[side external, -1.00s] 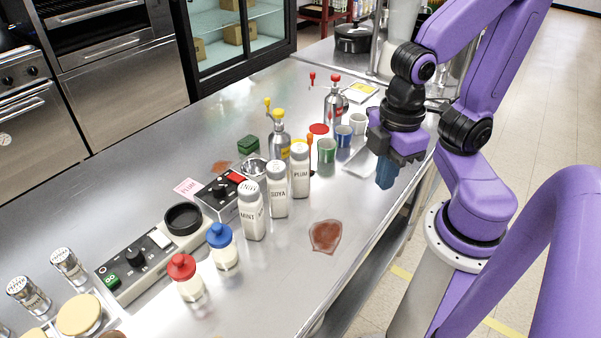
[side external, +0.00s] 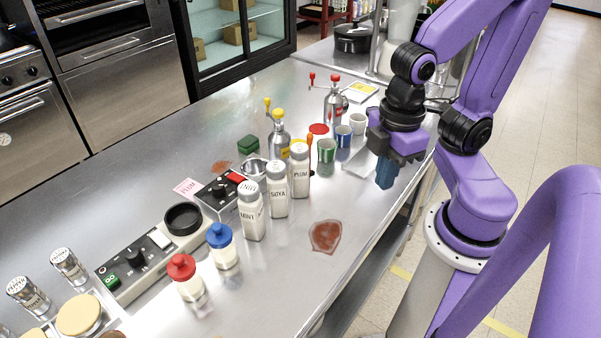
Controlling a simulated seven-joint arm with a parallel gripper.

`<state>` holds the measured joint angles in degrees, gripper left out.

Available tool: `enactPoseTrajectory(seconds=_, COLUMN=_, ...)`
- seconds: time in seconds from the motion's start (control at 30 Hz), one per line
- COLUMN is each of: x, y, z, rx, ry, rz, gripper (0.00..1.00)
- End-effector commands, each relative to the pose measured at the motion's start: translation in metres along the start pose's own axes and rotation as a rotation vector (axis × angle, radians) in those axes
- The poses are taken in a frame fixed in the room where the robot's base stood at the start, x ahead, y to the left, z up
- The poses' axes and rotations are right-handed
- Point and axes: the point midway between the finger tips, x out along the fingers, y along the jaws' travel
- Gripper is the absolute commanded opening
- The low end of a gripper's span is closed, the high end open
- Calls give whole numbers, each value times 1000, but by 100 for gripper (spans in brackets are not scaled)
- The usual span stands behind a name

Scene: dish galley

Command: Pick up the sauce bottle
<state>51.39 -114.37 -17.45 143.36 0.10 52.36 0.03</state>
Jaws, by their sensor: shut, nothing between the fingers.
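Three white labelled bottles stand upright in a row mid-counter: the MINT bottle (side external: 252,215), the SOYA bottle (side external: 278,193) and the PLUM bottle (side external: 300,174). A pink card (side external: 187,187) reading PLUM lies left of them. Two smaller bottles stand nearer the camera, one with a red cap (side external: 184,281) and one with a blue cap (side external: 222,249). My gripper (side external: 385,183) points down near the counter's right edge, right of the bottles and apart from them. Its blue fingers are shut and empty.
A brown sauce spill (side external: 326,236) lies in front of the bottles. A black control box (side external: 222,193) stands behind them. The front right counter is mostly clear.

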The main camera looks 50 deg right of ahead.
Motion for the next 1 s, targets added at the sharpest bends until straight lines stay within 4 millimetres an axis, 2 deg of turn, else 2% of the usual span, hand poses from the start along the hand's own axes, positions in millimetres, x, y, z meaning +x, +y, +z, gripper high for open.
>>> enactPoseTrajectory(seconds=0.1, x=0, y=0, z=0, rx=0, ry=0, rz=0, gripper=0)
enactPoseTrajectory(seconds=0.13, x=0, y=0, z=0, rx=0, ry=0, rz=0, gripper=3)
enactPoseTrajectory(seconds=0.3, x=0, y=0, z=0, rx=0, ry=0, rz=0, gripper=59)
enactPoseTrajectory(seconds=0.67, x=-3, y=0, z=0, rx=0, ry=1, rz=0, gripper=59)
enactPoseTrajectory(seconds=0.77, x=-12, y=0, z=-2, rx=0, ry=5, rz=0, gripper=59)
enactPoseTrajectory(seconds=1.0, x=-48, y=0, z=-3, rx=-1, ry=7, rz=0, gripper=59)
